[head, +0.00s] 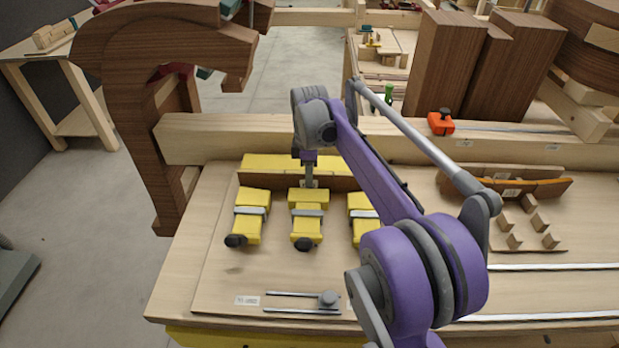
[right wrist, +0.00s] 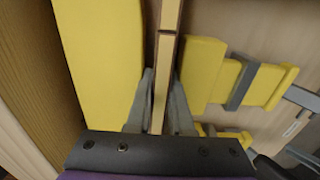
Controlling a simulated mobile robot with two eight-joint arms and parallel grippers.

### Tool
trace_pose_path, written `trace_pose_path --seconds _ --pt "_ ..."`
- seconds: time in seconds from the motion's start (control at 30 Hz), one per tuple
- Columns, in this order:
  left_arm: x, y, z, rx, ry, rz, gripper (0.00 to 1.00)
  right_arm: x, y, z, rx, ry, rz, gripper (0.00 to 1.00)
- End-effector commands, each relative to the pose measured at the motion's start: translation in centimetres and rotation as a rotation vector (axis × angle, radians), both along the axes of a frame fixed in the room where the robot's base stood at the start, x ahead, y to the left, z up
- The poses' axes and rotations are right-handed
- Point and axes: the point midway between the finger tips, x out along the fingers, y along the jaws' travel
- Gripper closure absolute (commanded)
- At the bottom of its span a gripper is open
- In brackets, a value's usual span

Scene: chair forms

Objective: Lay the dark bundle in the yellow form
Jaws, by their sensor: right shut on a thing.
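The yellow form has a long yellow back block (head: 270,162) and several yellow clamp pieces (head: 250,203) with grey bands and black knobs in front of it. The dark bundle (head: 268,181), a long brown strip, stands on edge between the back block and the clamp pieces. My right gripper (head: 309,184) points down and is shut on the bundle near its middle. In the right wrist view, the bundle (right wrist: 163,58) shows its pale top edges between the fingers, with the yellow back block (right wrist: 105,55) on the left and a clamp piece (right wrist: 203,72) on the right. My left gripper is not in view.
A wooden beam (head: 230,139) runs behind the form. A large curved brown piece (head: 150,130) stands at the left. An orange clamp (head: 441,122) sits on the beam. The board in front of the yellow pieces is mostly clear.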

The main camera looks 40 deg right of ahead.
Motion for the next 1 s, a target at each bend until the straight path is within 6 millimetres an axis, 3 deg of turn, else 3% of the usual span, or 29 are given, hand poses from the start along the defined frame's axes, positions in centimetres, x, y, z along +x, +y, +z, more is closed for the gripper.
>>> trace_pose_path --seconds 0.7,0.73,0.8,0.9,1.0 --pt "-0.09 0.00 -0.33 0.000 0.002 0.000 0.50 0.01 -0.01 -0.61 0.000 0.000 0.000 1.00" --pt "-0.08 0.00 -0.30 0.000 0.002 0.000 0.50 0.01 -0.01 -0.57 0.000 0.000 0.000 0.75" --pt "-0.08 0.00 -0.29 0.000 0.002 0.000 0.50 0.01 -0.01 -0.55 0.000 0.000 0.000 0.62" --pt "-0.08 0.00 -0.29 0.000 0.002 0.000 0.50 0.01 -0.01 -0.55 0.000 0.000 0.000 0.45" --pt "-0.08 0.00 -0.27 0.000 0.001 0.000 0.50 0.02 -0.01 -0.49 0.000 0.000 0.000 0.45"
